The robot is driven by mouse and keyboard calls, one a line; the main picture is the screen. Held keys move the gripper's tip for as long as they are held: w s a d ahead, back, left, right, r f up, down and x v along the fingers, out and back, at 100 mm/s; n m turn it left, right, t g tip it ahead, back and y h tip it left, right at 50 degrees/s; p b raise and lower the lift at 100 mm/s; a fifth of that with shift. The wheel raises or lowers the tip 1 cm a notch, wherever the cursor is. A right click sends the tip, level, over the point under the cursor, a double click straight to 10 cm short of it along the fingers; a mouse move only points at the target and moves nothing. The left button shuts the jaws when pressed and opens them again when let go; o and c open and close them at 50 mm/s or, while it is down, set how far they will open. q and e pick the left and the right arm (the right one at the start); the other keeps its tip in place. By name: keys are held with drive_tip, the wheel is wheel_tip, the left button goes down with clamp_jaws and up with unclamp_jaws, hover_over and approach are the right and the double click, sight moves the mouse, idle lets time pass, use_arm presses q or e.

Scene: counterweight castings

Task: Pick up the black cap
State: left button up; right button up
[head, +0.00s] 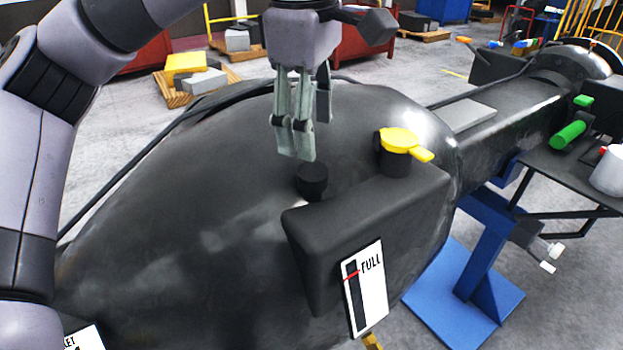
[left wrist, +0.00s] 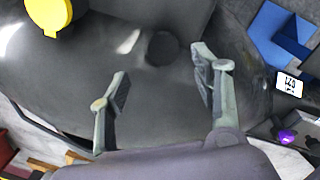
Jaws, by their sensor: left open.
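The black cap (head: 312,181) is a short round knob standing upright on the large dark casting (head: 190,220), just behind the box-shaped part with the FULL label. My left gripper (head: 298,158) points down above the cap, slightly to its left in the head view, and is apart from it. In the left wrist view the open fingers (left wrist: 161,74) are spread wide with nothing between them. The black cap (left wrist: 163,48) shows there beyond the fingertips, roughly midway between them, dark against the dark surface. My right gripper is not in view.
A yellow-topped cap (head: 400,142) stands close to the right of the black cap. The box-shaped part (head: 365,225) carries a white FULL label (head: 366,288). A blue stand (head: 470,275) is at the right, near a dark shelf (head: 570,172) with a green handle.

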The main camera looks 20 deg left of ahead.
sight(311, 171)
use_arm(q)
drive_tip(key=f, duration=0.3)
drive_tip(key=shift+w+f+p, duration=0.2)
drive_tip(key=shift+w+p, duration=0.1)
drive_tip(key=shift+w, duration=0.05)
drive_tip(key=shift+s+d+f, duration=0.1)
drive_tip(key=shift+f, duration=0.05)
drive_tip(key=shift+f+p, duration=0.3)
drive_tip(key=f+p, duration=0.1)
drive_tip(key=f, duration=0.3)
drive_tip(key=shift+a+f+p, duration=0.2)
drive_tip(key=shift+p, duration=0.15)
drive_tip(key=shift+d+f, duration=0.1)
drive_tip(key=shift+c, duration=1.4)
drive_tip(key=c, duration=0.9)
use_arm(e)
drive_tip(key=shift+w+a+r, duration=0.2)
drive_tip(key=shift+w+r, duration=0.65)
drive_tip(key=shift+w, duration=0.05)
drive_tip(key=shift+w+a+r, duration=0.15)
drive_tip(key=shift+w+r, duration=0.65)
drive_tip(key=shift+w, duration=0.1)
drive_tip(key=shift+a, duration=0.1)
